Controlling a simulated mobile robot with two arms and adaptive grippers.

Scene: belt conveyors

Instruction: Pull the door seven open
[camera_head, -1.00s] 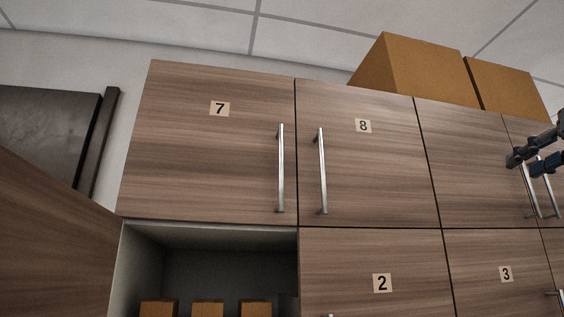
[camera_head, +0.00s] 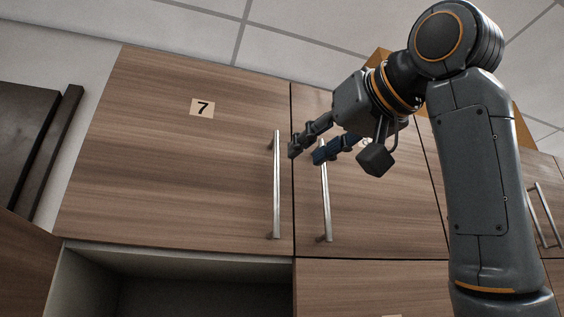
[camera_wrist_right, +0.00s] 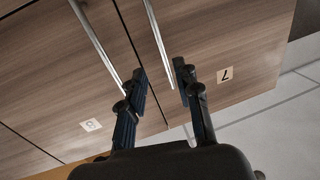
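Door seven (camera_head: 170,150) is a closed wood-grain cabinet door with a "7" label and a vertical metal handle (camera_head: 277,190) near its right edge. My right gripper (camera_head: 304,153) is open and empty, beside the upper part of that handle and in front of door eight's left edge. In the right wrist view door seven (camera_wrist_right: 235,50) is on the right, and its handle (camera_wrist_right: 160,40) runs toward the gap between the open fingers (camera_wrist_right: 161,92). I cannot tell whether a finger touches it. My left gripper is not in view.
Door eight (camera_head: 370,200) has its own handle (camera_head: 325,200) close beside, partly behind my right gripper. Below door seven is an open compartment (camera_head: 170,280), with an open door (camera_head: 25,265) at the lower left. A dark panel hangs on the left wall.

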